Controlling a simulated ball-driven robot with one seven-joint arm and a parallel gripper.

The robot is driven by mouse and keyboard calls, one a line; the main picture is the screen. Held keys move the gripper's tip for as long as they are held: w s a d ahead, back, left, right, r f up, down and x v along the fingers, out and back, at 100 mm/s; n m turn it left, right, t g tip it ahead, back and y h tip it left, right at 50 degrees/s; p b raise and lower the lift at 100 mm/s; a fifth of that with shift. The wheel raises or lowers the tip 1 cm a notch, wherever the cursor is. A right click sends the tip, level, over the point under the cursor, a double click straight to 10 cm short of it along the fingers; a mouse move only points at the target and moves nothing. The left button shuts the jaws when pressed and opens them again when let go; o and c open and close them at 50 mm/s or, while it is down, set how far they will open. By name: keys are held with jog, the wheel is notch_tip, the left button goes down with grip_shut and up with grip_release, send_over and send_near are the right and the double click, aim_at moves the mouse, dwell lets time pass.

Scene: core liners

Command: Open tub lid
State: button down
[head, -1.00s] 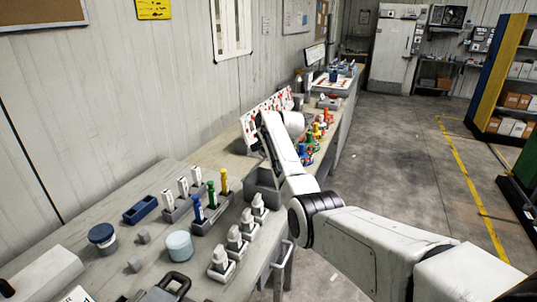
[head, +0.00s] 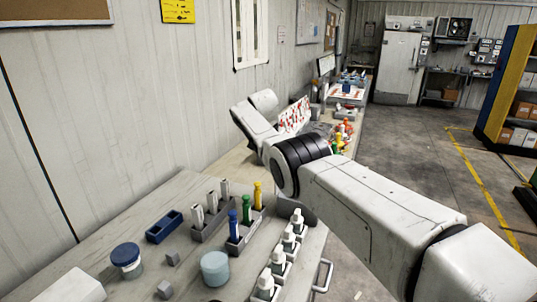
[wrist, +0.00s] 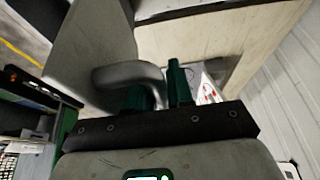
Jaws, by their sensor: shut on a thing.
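In the wrist view my gripper (wrist: 160,88), with green fingertips, is shut on a curved grey handle (wrist: 122,74). The handle joins a broad grey panel (wrist: 95,40), which looks like the tub lid, and fills the upper left of that view. I cannot tell how far the panel is raised. In the head view my arm hides the gripper and most of this area. Only a dark grey piece (head: 291,209) shows below the arm, and I cannot tell if it belongs to the tub.
On the bench stand a blue-lidded jar (head: 126,257), a pale-lidded jar (head: 215,268), a blue tray (head: 165,227), grey racks (head: 238,246) with coloured pieces, and white bottles (head: 278,262) along the front edge. The wall is close behind. Floor (head: 420,165) is open to the right.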

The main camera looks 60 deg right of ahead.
jog(key=shift+w+f, duration=0.1)
jog(key=shift+f, duration=0.2)
jog(key=shift+a, duration=0.1)
jog(key=c, duration=1.4)
grip_release()
jog(key=shift+r, duration=0.1)
jog(key=shift+w+a+r, duration=0.15)
jog(key=shift+a+r, duration=0.1)
jog(key=shift+r, duration=0.5)
jog(key=b+v, duration=0.1)
jog(key=v, duration=0.8)
